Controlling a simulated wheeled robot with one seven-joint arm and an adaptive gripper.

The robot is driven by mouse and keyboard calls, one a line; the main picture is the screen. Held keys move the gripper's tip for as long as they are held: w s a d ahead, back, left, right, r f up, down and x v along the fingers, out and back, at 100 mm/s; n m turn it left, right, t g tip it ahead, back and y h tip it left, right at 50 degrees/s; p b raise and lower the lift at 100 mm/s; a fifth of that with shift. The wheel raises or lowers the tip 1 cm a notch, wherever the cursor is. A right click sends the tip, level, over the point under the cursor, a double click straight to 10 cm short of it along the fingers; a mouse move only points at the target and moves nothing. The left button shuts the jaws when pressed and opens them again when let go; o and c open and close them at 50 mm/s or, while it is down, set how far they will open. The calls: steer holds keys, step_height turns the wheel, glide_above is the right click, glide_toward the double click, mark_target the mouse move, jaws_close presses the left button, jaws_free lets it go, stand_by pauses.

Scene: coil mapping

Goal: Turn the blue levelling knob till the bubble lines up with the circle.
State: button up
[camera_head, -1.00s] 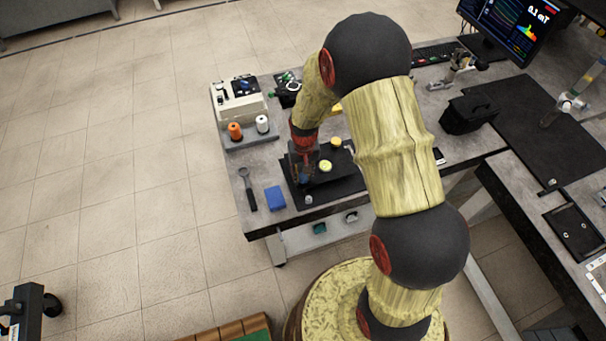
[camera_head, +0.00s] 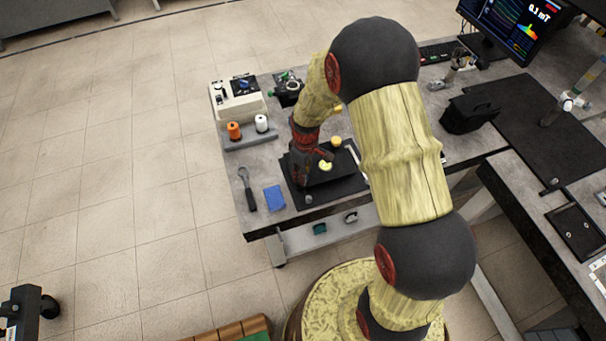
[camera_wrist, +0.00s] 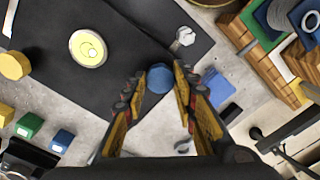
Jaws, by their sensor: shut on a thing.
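The blue levelling knob (camera_wrist: 160,79) sits at the edge of a black plate (camera_wrist: 110,105) in the wrist view. My gripper (camera_wrist: 163,82) is shut on it, with a finger on each side; in the head view my gripper (camera_head: 302,172) hides the knob. The round yellow bubble level (camera_wrist: 88,48) lies on the plate, up and left of the knob. A small ring shows in it with a pale spot at the ring; I cannot tell how well they line up.
A yellow knob (camera_wrist: 14,66) and a metal knob (camera_wrist: 184,37) stand at other places by the plate. A blue pad (camera_head: 274,198) and a black-handled tool (camera_head: 247,188) lie left of the plate. Orange (camera_head: 234,131) and white spools (camera_head: 261,123) stand behind.

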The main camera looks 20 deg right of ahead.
steer(key=shift+w+r+n, duration=0.15)
steer(key=shift+w+n, duration=0.05)
steer(key=shift+n, duration=0.7)
steer(key=shift+w+r, duration=0.1)
steer(key=o, duration=0.8)
steer(key=shift+c, duration=0.2)
steer(key=o, duration=0.4)
steer(key=shift+s, duration=0.2)
steer(key=r, duration=1.1)
steer(key=shift+d+r, duration=0.25)
steer(key=shift+r, duration=0.1)
